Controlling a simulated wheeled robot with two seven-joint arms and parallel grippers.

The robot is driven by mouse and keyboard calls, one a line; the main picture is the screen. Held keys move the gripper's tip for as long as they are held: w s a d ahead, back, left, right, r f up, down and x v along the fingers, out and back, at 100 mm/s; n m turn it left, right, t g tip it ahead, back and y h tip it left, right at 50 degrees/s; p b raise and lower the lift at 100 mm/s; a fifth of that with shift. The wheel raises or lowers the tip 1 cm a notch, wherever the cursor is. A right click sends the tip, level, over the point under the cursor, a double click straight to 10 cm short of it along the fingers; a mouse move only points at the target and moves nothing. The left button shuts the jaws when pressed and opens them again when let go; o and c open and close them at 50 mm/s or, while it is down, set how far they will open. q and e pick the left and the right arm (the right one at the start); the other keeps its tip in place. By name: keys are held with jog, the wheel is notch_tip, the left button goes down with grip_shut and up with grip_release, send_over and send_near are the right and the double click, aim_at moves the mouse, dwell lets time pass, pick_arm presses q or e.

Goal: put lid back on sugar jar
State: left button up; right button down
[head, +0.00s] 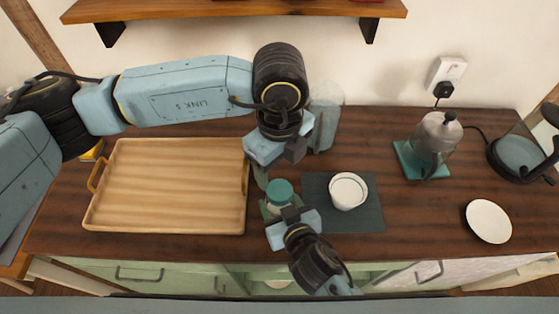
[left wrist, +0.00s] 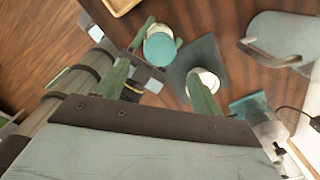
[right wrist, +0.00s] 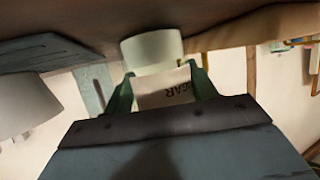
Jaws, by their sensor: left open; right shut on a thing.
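The sugar jar (head: 279,203) is pale, with a teal lid (head: 279,188) at its top; I cannot tell whether the lid is fully seated. The lid shows as a teal disc in the left wrist view (left wrist: 159,49). My right gripper (head: 281,209) is shut on the jar, and the SUGAR label (right wrist: 165,90) shows between its fingers in the right wrist view. My left gripper (head: 270,168) is open and empty just above and behind the lid, and its fingers (left wrist: 158,80) are spread in the left wrist view. The jar's lower part is partly hidden by my right gripper.
A white cup (head: 348,191) stands on a dark mat (head: 371,215) right of the jar. A wooden tray (head: 165,185) lies left. A moka pot (head: 434,139), glass kettle (head: 520,153) and white plate (head: 488,221) are further right.

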aim_at(279, 190)
pick_arm(q)
notch_tip(279, 190, down, 8)
jog(key=shift+r, duration=0.1)
dwell(0.4)
jog(key=c, duration=1)
jog(key=m, duration=1.3)
